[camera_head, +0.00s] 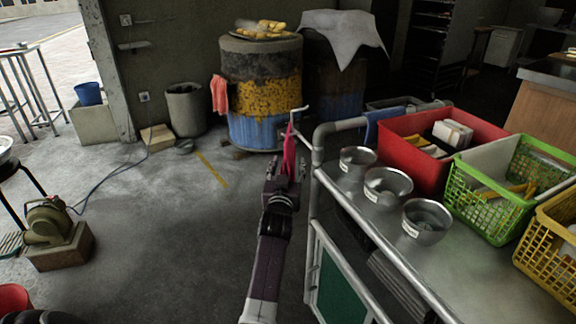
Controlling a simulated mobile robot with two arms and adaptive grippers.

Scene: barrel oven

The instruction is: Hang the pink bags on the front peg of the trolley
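The pink bags (289,150) show as a narrow bundle, upright, with its top close to the pale front peg (300,110) of the trolley (314,180). Whether the bundle's loop is over the peg is too small to tell. My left gripper (286,163) is at the lower part of the bundle, just left of the trolley's front corner post. Its fingers lie around or beside the pink bags, and their grip on them is not clear. The lower end of the bags is hidden by the gripper. My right gripper is not in view.
The trolley top holds three metal bowls (388,188), a red crate (400,128), a green basket (500,195) and a yellow basket (550,255). A blue cloth (380,122) hangs on its rail. A barrel oven (262,90) stands behind.

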